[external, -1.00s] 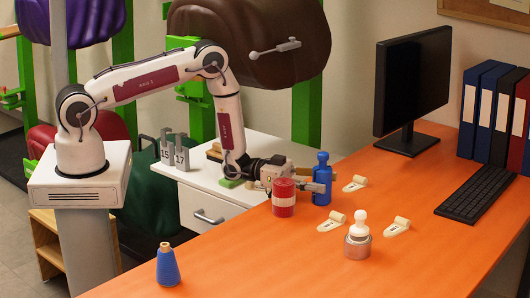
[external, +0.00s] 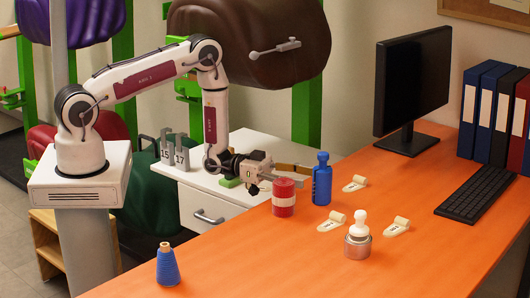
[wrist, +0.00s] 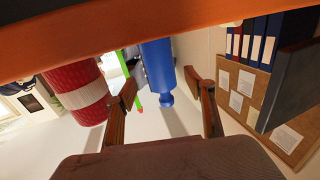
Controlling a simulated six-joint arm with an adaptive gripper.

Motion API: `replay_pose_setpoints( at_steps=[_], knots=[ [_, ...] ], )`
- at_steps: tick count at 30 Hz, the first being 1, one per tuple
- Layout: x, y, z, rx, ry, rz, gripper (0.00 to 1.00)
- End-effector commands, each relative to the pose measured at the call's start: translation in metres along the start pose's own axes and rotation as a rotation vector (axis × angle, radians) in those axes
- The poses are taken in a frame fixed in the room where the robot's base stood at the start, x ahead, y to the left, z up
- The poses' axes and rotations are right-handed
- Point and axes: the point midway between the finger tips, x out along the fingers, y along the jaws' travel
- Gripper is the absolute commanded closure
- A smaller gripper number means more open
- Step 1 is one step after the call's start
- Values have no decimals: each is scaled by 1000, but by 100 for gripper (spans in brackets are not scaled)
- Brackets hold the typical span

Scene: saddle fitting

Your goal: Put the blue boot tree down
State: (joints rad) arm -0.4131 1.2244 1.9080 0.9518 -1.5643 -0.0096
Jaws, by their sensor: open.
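The blue boot tree (external: 321,180) stands upright on the orange table, near its back edge. In the wrist view, which is upside down, the blue boot tree (wrist: 158,66) shows between and beyond the fingertips. My gripper (external: 308,176) is open just left of it, with its fingers pointing towards it. In the wrist view my gripper (wrist: 161,85) has its two brown fingers spread, with nothing held between them. The red and white can partly hides the lower side of my gripper in the external view.
The red and white can (external: 284,197) stands close to the gripper. Several cream labelled pieces (external: 331,224) and a white-knobbed metal pot (external: 358,240) lie to the right. A blue cone spool (external: 167,266) stands at front left. The orange table (external: 240,258) is clear at the front middle.

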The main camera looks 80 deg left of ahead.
Motion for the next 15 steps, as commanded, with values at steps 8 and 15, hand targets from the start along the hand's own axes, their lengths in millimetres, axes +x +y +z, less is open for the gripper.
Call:
replay_pose_setpoints(
  at_steps=[8,15],
  knots=[
    [-13,0,-1,1,1,0,46],
    [-13,0,-1,1,1,0,46]
  ],
)
